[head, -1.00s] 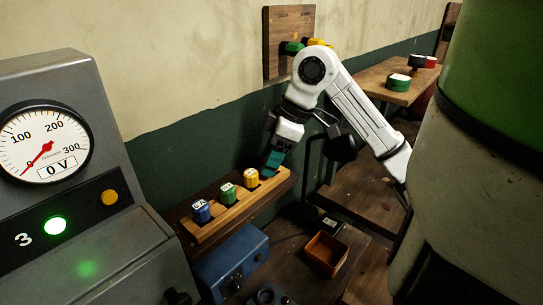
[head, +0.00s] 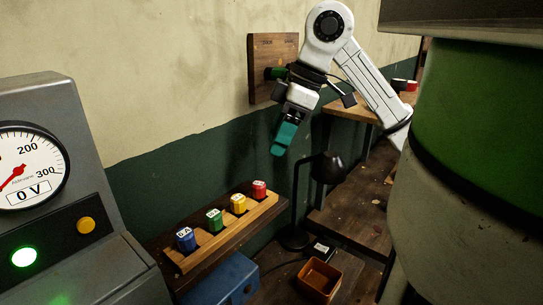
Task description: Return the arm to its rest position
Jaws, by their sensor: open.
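My white arm is raised in front of the wall, bent at a round joint. My gripper (head: 279,149) has teal fingers that point down, and it is open with nothing seen in it. It hangs in the air above the wooden rack (head: 225,237), apart from it. A blue piece (head: 186,240), a green piece (head: 215,220), a yellow piece (head: 238,204) and a red piece (head: 259,190) stand in a row in the rack.
A grey meter console (head: 75,190) with a lit green lamp stands at left. A wooden wall board (head: 265,50) is behind my arm. A black lamp (head: 328,168) stands close to the right of my gripper. An orange-brown box (head: 319,279) is below.

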